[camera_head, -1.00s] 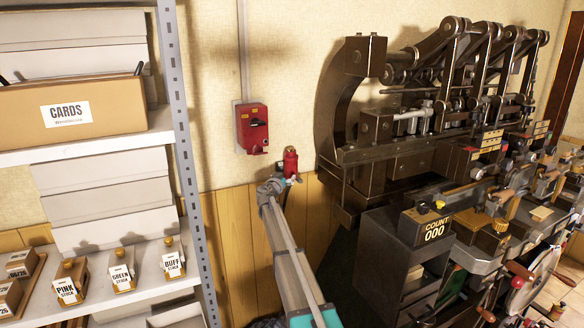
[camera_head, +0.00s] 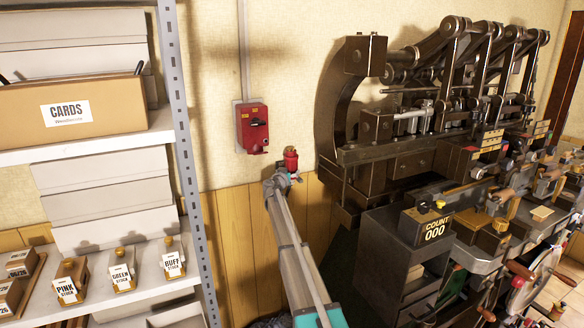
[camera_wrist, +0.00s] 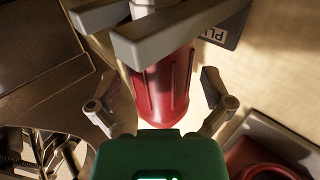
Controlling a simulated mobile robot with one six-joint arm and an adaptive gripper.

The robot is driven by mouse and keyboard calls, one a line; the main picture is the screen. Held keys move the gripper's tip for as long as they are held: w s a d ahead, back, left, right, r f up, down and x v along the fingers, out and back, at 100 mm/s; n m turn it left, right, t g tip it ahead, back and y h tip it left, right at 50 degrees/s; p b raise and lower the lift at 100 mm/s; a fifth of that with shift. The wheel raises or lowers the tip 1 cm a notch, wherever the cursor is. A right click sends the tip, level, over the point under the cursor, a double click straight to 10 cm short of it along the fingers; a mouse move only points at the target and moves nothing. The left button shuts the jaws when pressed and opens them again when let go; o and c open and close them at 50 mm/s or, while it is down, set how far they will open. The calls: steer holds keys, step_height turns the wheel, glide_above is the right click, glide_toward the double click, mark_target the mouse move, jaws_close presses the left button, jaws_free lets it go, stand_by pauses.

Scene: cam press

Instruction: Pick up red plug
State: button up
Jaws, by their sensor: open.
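The red plug (camera_head: 291,158) is by the wall, below and right of the red wall box. In the wrist view the plug (camera_wrist: 163,88) is a ribbed red cylinder, its upper end partly hidden by a grey forked bracket (camera_wrist: 170,28). My gripper (camera_wrist: 160,84) is open, with one finger on each side of the plug. A gap shows between the plug and the right finger; contact on the left is hard to tell. In the head view my gripper (camera_head: 290,176) is small and sits at the plug's lower part.
The red wall box (camera_head: 252,128) hangs on the wall. A dark press machine (camera_head: 352,150) stands close on the right. A metal shelf post (camera_head: 185,150) with boxes is on the left. In the wrist view a partly cut-off label (camera_wrist: 218,34) is behind the bracket.

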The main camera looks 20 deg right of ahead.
steer(key=shift+x, duration=1.15)
steer(key=shift+c, duration=0.3)
steer(key=c, duration=1.1)
